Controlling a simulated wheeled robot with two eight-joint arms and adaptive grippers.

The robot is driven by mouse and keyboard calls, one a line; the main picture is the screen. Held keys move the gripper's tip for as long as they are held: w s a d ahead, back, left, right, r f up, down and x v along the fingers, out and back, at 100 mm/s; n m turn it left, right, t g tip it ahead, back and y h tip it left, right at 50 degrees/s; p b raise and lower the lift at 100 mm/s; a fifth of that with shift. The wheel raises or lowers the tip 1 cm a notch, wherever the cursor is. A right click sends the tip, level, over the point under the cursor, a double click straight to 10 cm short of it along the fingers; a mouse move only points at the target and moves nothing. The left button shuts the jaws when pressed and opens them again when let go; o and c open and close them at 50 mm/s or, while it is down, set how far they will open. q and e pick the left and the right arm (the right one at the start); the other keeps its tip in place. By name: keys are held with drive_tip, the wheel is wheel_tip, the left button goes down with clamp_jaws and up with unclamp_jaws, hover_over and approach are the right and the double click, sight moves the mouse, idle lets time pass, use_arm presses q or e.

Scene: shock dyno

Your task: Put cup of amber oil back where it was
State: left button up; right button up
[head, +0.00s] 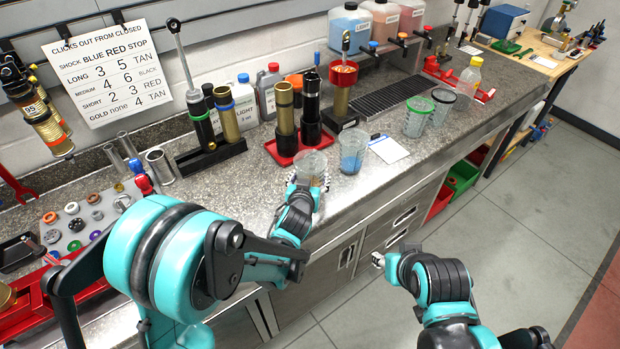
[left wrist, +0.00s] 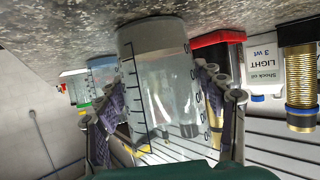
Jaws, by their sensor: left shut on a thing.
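A clear graduated cup (head: 313,163) is between the fingers of my left gripper (head: 308,186) at the front of the grey counter. The left wrist view shows this cup (left wrist: 160,88) upside down in the picture, with black scale marks and finger pads on both sides. It looks almost colourless; no clear amber oil level shows. Its base is at or just above the counter; I cannot tell if it touches. My right gripper (head: 378,260) is away from the counter, in front of the drawers, holding nothing visible; its fingers are too small to read.
A cup of blue liquid (head: 352,153) stands just right of the held cup. A red tray (head: 290,152) with shock bodies is behind it. A white card (head: 388,149), a green-rimmed cup (head: 417,118) and a dark-rimmed cup (head: 440,106) stand further right.

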use_arm(q)
drive_tip(key=o, duration=1.3)
drive_tip(key=shift+f, duration=0.1)
drive_tip(key=shift+o, duration=0.2)
